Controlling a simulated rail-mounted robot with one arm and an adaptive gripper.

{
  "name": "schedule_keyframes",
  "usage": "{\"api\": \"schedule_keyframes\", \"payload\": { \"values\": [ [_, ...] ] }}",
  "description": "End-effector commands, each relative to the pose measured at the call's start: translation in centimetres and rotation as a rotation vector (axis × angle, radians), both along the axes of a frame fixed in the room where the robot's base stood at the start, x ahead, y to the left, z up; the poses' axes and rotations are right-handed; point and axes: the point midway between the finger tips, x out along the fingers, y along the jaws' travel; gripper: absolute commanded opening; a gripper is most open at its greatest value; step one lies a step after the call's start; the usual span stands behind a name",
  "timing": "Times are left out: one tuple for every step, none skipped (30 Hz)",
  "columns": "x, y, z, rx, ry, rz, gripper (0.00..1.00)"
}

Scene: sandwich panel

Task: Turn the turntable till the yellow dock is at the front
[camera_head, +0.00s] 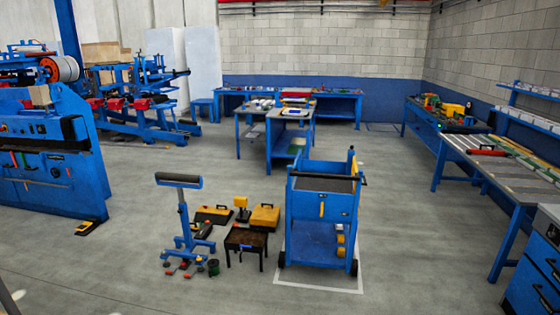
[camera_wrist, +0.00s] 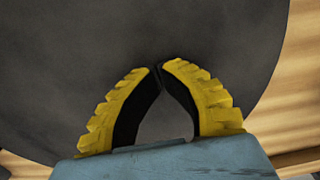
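In the wrist view a large dark grey round surface (camera_wrist: 60,50), which looks like the turntable, fills most of the picture. Its curved edge runs down the right side. My gripper (camera_wrist: 158,70) is over it, with the tips of its two yellow-and-black fingers together and nothing seen between them. I cannot tell whether the tips touch the surface. No yellow dock shows in the wrist view, and neither the turntable nor my gripper can be made out in the head view.
Light wood-like material (camera_wrist: 298,90) lies beyond the disc's edge. The head view shows a blue cart (camera_head: 322,205), a blue roller stand (camera_head: 183,220), yellow-and-black cases (camera_head: 265,216), a blue machine (camera_head: 50,160) at left and a long workbench (camera_head: 500,165) at right. Open floor lies in front.

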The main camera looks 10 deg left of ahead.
Motion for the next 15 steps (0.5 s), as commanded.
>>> {"api": "schedule_keyframes", "payload": {
  "values": [
    [-0.1,-0.1,-0.2,-0.003,0.002,0.001,0.00],
    [-0.1,-0.1,-0.2,-0.003,0.002,0.001,0.00],
    [-0.1,-0.1,-0.1,-0.003,0.002,0.001,0.00],
    [-0.1,-0.1,0.0,-0.003,0.002,0.001,0.00],
    [-0.1,-0.1,0.1,-0.003,0.002,0.001,0.00],
    [-0.1,-0.1,0.3,-0.003,0.002,0.001,0.00],
    [-0.1,-0.1,0.4,-0.003,0.002,0.001,0.00],
    [-0.1,-0.1,0.6,-0.002,0.002,0.001,0.00],
    [-0.1,-0.1,0.9,-0.002,0.002,0.001,0.00],
    [-0.1,-0.1,1.1,-0.002,0.002,0.001,0.00],
    [-0.1,-0.1,1.4,-0.002,0.001,0.001,0.00],
    [0.0,-0.1,1.7,-0.001,0.001,0.000,0.00],
    [0.0,0.0,1.9,-0.001,0.001,0.000,0.00],
    [0.0,0.0,2.1,0.000,0.001,0.000,0.00],
    [0.0,0.0,2.3,0.000,0.001,0.000,0.00]
  ]
}}
